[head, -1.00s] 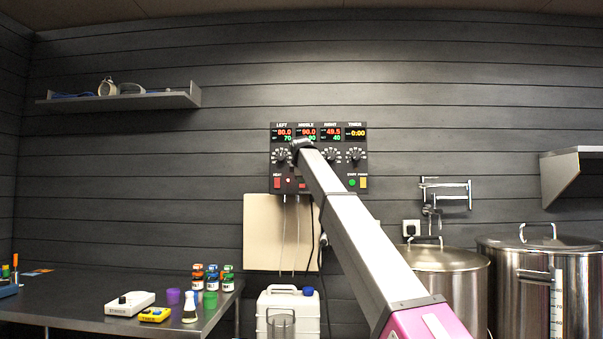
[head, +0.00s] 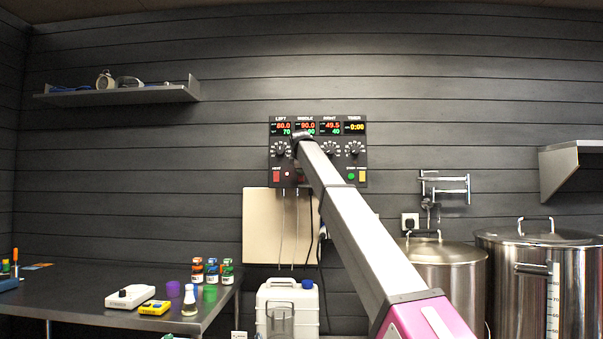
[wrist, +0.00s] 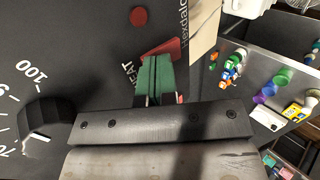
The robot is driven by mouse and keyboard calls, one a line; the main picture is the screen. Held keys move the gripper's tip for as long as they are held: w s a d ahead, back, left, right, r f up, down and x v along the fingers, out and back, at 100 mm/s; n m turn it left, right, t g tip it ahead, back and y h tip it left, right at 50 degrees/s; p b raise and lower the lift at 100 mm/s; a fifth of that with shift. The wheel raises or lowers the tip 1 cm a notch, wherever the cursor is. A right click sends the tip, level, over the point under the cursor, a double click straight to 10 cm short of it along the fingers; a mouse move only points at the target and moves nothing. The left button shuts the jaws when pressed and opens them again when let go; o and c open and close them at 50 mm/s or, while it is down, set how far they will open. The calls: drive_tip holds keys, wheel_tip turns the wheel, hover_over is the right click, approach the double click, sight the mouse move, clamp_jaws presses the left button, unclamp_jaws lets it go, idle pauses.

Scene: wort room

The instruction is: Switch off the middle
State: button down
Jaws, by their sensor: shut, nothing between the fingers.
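The black control panel (head: 361,160) hangs on the back wall, with LEFT, MIDDLE, RIGHT and TIMER displays. The middle display (head: 305,126) reads 90.0 in red; my arm partly covers its lower green number and its column below. The left heat switch (head: 277,175) is red and uncovered, beside a small red light (head: 287,173). In the wrist view my gripper (wrist: 155,62) is shut and empty, its green fingertips close over or at a red switch (wrist: 170,47) marked HEAT. Contact cannot be told. A dark red light (wrist: 138,16) sits beside that switch.
A black knob (wrist: 42,122) is close to my gripper on the left in the wrist view. A beige board (head: 262,225) is below the panel. Steel kettles (head: 440,275) stand at right. A steel table (head: 75,290) with bottles and small devices is at left.

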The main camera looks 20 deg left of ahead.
drive_tip(key=shift+r, duration=0.15)
drive_tip(key=shift+r, duration=0.65)
drive_tip(key=v, duration=1.3)
drive_tip(key=shift+w+a+r, duration=0.1)
drive_tip(key=shift+r, duration=0.05)
